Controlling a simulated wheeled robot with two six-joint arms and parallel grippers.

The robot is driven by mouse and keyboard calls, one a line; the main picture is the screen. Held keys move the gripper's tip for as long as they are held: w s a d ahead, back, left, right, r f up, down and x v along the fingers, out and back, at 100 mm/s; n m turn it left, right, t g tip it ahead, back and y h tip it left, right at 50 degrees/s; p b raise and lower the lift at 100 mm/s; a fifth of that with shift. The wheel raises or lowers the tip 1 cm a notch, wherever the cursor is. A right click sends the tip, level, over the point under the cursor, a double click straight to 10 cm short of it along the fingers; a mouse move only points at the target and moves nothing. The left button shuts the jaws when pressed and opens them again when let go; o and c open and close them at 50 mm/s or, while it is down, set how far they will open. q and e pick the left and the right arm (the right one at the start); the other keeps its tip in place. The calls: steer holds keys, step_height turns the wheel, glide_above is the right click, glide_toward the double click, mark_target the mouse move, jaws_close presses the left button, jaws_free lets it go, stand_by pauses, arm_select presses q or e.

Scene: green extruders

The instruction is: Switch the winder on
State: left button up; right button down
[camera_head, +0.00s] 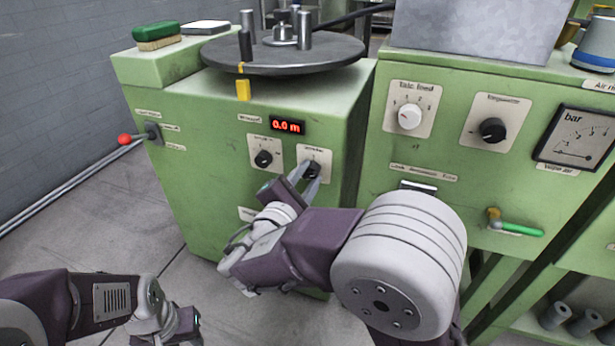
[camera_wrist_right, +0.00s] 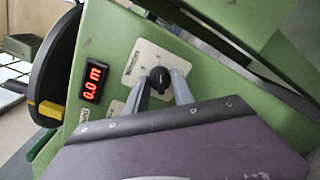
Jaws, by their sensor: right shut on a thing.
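The winder is the green cabinet (camera_head: 210,150) with a round dark turntable (camera_head: 285,55) on top. Its red display (camera_head: 287,126) reads 0.0 m; it also shows in the right wrist view (camera_wrist_right: 92,81). Below the display are two black knobs on pale plates, a left knob (camera_head: 263,158) and a right knob (camera_head: 312,169). My right gripper (camera_head: 306,178) is at the right knob, its fingers on both sides of it. The right wrist view shows the fingers shut on this knob (camera_wrist_right: 159,80). My left arm is at the lower left; its gripper (camera_head: 190,322) is low and away from the cabinet.
A red-tipped lever (camera_head: 125,139) sticks out at the cabinet's left. The neighbouring green cabinet has a white knob (camera_head: 409,116), a black knob (camera_head: 492,130), a bar gauge (camera_head: 575,140) and a green-handled valve (camera_head: 515,227). A brush (camera_head: 156,35) lies on top at the left.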

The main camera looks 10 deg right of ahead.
steer(key=c, duration=1.1)
jaws_free()
steer(key=shift+s+a+r, duration=0.1)
steer(key=shift+s+a, duration=0.05)
steer(key=shift+s, duration=0.05)
steer(key=p+v, duration=0.2)
steer(key=v, duration=0.2)
steer(key=p+v, duration=0.2)
steer(key=v, duration=0.2)
steer(key=shift+s+a+p, duration=0.2)
steer(key=shift+s+p, duration=0.1)
steer(key=shift+p, duration=0.1)
